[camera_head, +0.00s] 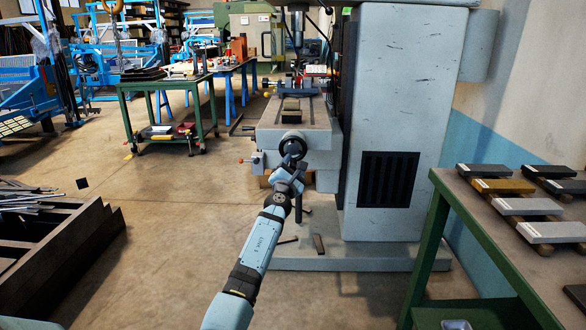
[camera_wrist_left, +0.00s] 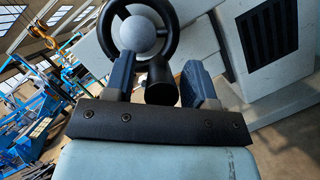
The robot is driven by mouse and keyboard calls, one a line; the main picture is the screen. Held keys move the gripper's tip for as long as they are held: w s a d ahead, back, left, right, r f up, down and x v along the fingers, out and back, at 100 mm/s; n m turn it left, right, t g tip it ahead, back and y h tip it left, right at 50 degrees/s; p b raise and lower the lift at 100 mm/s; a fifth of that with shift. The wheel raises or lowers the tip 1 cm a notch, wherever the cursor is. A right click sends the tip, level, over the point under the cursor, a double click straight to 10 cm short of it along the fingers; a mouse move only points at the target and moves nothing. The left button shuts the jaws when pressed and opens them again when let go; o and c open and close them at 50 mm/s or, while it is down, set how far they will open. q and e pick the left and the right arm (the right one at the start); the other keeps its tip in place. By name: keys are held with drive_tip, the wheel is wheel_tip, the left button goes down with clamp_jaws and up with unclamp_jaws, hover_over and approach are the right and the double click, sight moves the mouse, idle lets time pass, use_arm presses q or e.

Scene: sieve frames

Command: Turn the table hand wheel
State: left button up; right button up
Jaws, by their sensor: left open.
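The table hand wheel (camera_head: 292,134) is a dark ring on the front of the grey milling machine, below its table. In the left wrist view the hand wheel (camera_wrist_left: 114,32) shows close up, with a pale round hub and a black handle (camera_wrist_left: 160,82) pointing towards me. My left gripper (camera_head: 292,163) is right in front of the wheel and partly covers it. In the left wrist view the open left gripper (camera_wrist_left: 158,70) has one blue finger on each side of the handle. I cannot tell whether either finger touches it. My right gripper is not in view.
The machine's table (camera_head: 285,120) is above the wheel, and its tall grey column (camera_head: 410,90) stands to the right. A green bench (camera_head: 480,235) with several blocks is at the right. Dark bins (camera_head: 60,245) stand at the left.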

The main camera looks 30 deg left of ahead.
use_arm(q)
drive_tip(key=c, duration=0.9)
drive_tip(key=shift+d+f+n+b, duration=0.1)
drive_tip(key=shift+n+b, duration=0.2)
drive_tip(key=shift+b, duration=0.05)
